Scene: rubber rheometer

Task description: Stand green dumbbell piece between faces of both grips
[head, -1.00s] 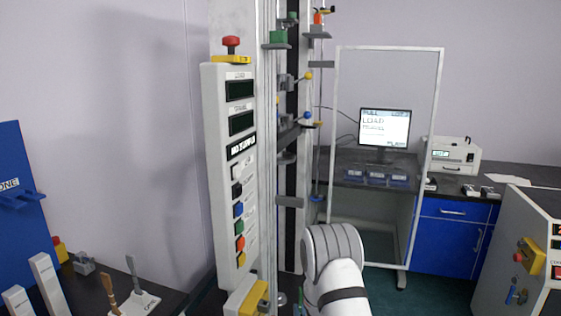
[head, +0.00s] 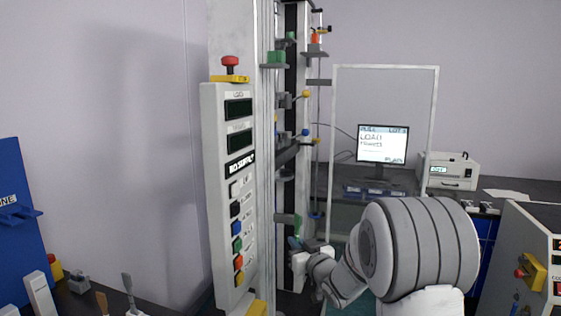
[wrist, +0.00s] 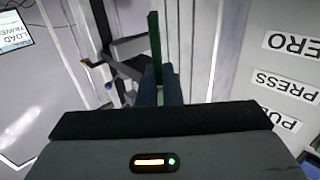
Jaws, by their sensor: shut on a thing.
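The green dumbbell piece (wrist: 153,40) stands upright as a narrow strip in the wrist view. My gripper (wrist: 160,88) is shut on its lower part, between two dark blue fingers. In the head view my gripper (head: 297,245) is low beside the machine column, with a bit of green (head: 298,224) above it. The upper grip (head: 285,100), with a yellow-ball lever, and the lower grip (head: 284,134), with a blue-ball lever, are on the column, above my gripper in the picture. Their facing surfaces are not clearly visible.
A grey tab (head: 286,218) juts from the column close to my gripper. The control panel (head: 229,190) with buttons stands left of the column. A white-framed guard (head: 435,125) stands open behind, before the monitor (head: 383,145).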

